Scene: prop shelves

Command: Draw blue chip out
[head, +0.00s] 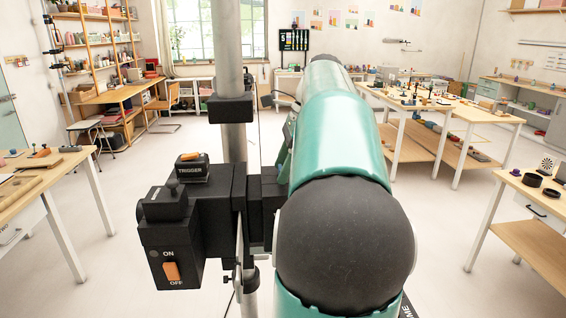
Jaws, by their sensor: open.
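I cannot make out the blue chip in the head view. The small items on the far tables are too small to tell apart. My gripper is not in view. A large green and black part, which looks like a link of my arm, fills the middle of the view and hides what lies behind it.
A table with black round pots (533,180) and a small dartboard (546,165) stands at right. A far table (425,104) holds several small items. Another table (55,163) stands at left, shelves (98,45) behind it. The floor (125,215) between is mostly clear.

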